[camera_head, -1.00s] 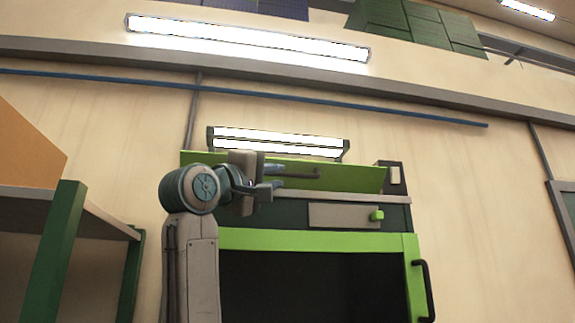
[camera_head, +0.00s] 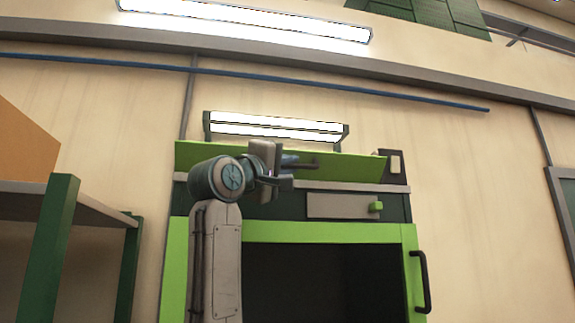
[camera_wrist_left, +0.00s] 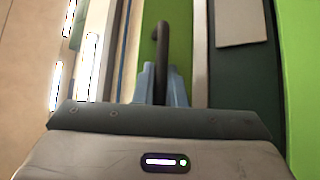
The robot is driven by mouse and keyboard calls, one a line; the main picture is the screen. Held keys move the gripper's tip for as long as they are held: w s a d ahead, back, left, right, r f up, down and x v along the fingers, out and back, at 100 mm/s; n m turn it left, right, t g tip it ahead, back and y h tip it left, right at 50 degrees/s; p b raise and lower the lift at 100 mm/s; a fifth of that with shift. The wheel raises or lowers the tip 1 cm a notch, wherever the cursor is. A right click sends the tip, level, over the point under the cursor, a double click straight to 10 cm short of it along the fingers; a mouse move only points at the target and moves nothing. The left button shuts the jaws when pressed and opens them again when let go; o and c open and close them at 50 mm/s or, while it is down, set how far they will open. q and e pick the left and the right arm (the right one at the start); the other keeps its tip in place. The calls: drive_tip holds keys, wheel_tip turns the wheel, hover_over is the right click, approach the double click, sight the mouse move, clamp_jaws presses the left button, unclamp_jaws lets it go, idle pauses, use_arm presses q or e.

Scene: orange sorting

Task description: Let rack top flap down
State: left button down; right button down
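The rack top flap (camera_head: 235,153) is a long green panel at the top of the rack, tilted up and outward in the head view. Its dark bar handle (camera_head: 306,164) is on the panel; the handle also shows in the wrist view (camera_wrist_left: 161,45). My left gripper (camera_head: 289,171) is in front of the flap at the handle. In the wrist view the blue fingers (camera_wrist_left: 162,85) lie on both sides of the handle, close against it, and look shut on it. The handle's near end is hidden between the fingers. My right gripper is not in view.
Below the flap, the rack (camera_head: 405,235) has a grey panel with a green knob (camera_head: 375,206) and a dark opening framed in green. A black handle (camera_head: 422,280) sticks out on its right side. A shelf (camera_head: 90,208) with green posts stands at left. A lit lamp (camera_head: 275,127) is above.

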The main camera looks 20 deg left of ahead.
use_arm(q)
drive_tip(key=shift+f, duration=0.1)
drive_tip(key=shift+f+m+t+h+b, duration=0.4)
drive_tip(key=shift+f+m+h+b, duration=0.1)
drive_tip(key=shift+m+b, duration=0.4)
drive_tip(key=shift+w+a+f+m+g+h+b, duration=0.1)
drive_tip(key=shift+f+m+g+h+b, duration=0.25)
drive_tip(key=shift+m+h, duration=1.1)
drive_tip(key=shift+w+a+f+m+g+h+b, duration=0.1)
drive_tip(key=shift+f+m+h+b, duration=0.3)
drive_tip(key=shift+m+h, duration=1)
drive_tip(key=shift+w+f+m+g+h+b, duration=0.15)
drive_tip(key=shift+f+m+h, duration=0.4)
drive_tip(key=shift+m+h, duration=0.85)
drive_tip(key=shift+s+m, duration=0.1)
drive_tip(key=shift+m, duration=0.45)
drive_tip(key=c, duration=1.8)
unclamp_jaws()
drive_tip(key=shift+o, duration=0.2)
